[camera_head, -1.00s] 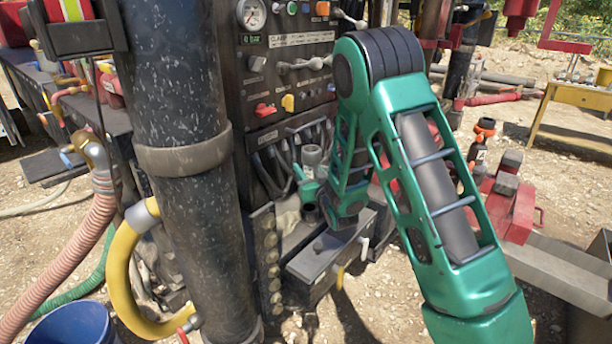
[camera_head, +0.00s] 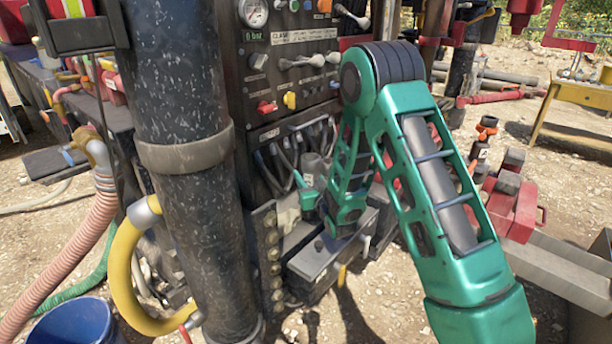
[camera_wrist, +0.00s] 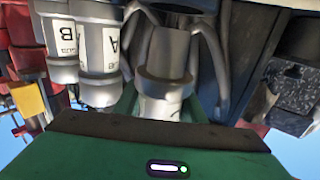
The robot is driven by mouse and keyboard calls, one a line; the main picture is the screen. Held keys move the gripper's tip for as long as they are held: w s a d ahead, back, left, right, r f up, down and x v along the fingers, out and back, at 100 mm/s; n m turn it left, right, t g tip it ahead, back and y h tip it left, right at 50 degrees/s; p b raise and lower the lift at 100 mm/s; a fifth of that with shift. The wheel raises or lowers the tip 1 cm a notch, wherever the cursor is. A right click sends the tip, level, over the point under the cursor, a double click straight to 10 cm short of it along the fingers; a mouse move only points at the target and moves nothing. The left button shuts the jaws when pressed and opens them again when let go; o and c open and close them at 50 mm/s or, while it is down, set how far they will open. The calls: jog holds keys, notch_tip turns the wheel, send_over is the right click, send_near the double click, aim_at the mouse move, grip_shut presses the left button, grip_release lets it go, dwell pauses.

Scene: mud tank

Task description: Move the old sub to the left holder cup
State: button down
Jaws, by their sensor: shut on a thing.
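My gripper (camera_head: 308,192) is at the front of the drill rig, below the control panel, with its green fingers around a grey cylindrical sub (camera_head: 312,168). The sub stands roughly upright in the jaws. In the wrist view a plain grey stepped cylinder (camera_wrist: 166,58), which looks like this sub, is just beyond the green gripper body. Two grey pieces with white bands hang beside it there, one marked A (camera_wrist: 98,52) and one marked B (camera_wrist: 60,40). I cannot make out the left holder cup; my wrist and gripper cover that area in the head view.
The control panel (camera_head: 290,70) with levers and hoses is close behind my gripper. A thick black column (camera_head: 180,160) stands to the left. A grey box (camera_head: 318,260) lies below my wrist. A blue bucket (camera_head: 75,322) is at the lower left.

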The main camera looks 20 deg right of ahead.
jog(key=shift+f, duration=2.15)
jog(key=shift+f, duration=0.7)
jog(key=c, duration=1)
grip_release()
jog(key=shift+c, duration=0.2)
jog(key=shift+f, duration=0.15)
jog(key=shift+s, duration=0.15)
jog(key=s+d, duration=0.1)
jog(key=s, duration=0.9)
jog(key=shift+s, duration=0.2)
